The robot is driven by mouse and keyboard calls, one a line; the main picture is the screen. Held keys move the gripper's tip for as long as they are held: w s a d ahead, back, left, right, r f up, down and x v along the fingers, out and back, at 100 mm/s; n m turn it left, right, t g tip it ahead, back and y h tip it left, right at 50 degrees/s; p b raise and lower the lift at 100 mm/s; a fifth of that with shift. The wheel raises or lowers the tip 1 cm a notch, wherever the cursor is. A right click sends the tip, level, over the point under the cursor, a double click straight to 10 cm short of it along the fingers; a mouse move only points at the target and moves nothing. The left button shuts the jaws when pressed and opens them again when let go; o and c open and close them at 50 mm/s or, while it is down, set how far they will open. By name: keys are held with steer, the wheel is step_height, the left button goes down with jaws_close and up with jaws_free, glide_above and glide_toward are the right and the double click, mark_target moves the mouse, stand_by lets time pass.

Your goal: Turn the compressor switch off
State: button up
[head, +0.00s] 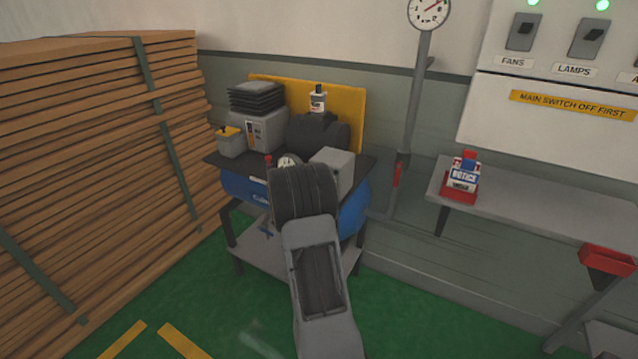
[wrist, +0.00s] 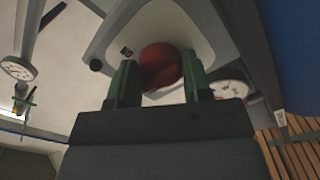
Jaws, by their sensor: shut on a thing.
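The compressor, with a blue tank (head: 240,188) and a black top, stands against the back wall. A pale grey box (head: 334,165) sits at its right end, partly behind my arm. In the wrist view, a round red knob (wrist: 160,66) sits on the face of a pale grey housing (wrist: 200,32), with a small dark marking beside it. My gripper (wrist: 157,76) is shut on the red knob, one green finger on each side. In the head view, my own arm hides the fingers and the knob. I cannot read the switch position.
Stacked timber (head: 90,150) stands close on the left. A vertical pipe with a gauge (head: 429,11) rises right of the compressor. A grey shelf (head: 545,200) holds a red-and-white notice item (head: 464,178). A panel above has FANS (head: 524,32) and LAMPS (head: 590,38) switches. Green floor lies in front.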

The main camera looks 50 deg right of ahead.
steer(key=shift+n, duration=0.4)
steer(key=o, duration=0.9)
steer(key=v, duration=1.3)
steer(key=shift+a, duration=0.4)
